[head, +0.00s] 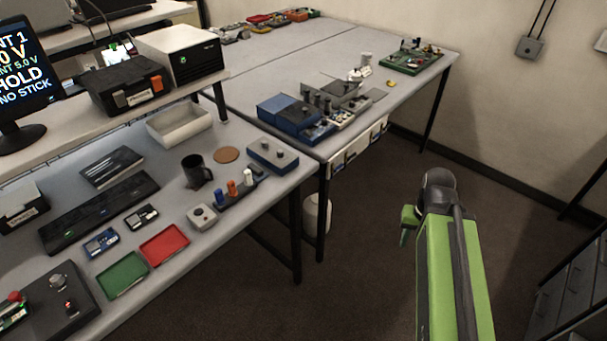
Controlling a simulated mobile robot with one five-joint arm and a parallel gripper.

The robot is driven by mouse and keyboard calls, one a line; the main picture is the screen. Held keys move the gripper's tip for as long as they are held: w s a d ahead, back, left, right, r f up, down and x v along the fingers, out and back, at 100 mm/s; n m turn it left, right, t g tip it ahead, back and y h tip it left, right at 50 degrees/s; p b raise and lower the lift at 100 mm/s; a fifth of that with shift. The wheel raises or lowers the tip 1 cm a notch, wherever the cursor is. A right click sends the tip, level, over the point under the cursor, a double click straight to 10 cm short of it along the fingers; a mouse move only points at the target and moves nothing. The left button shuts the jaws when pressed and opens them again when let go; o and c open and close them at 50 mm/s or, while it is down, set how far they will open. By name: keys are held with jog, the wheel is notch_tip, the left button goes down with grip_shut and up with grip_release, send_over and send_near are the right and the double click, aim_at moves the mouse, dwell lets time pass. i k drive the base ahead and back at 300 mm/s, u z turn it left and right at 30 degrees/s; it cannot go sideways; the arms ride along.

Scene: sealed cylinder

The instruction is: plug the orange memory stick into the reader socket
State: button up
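The orange memory stick (232,188) appears to stand upright in a dark holder (237,196) on the near bench, between a blue stick (248,177) and a white-topped one. The reader socket is not clear to me. A small light grey box with a round dark top (202,217) sits just left of the holder and may be it. My green arm is at the right over the floor, well apart from the bench. A small green part at its far end (408,217) may be my gripper; its fingers cannot be made out.
A black mug (196,171), a cork coaster (226,155) and a blue-grey box (272,155) stand near the holder. Red (164,245) and green (123,275) trays lie in front. A monitor (22,80) reads "NO STICK". Floor between bench and arm is clear.

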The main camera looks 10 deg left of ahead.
aim_at(230, 185)
jog(key=u, duration=0.2)
jog(key=i, duration=0.15)
jog(key=u, duration=2.7)
jog(key=i, duration=0.55)
jog(key=z, duration=0.25)
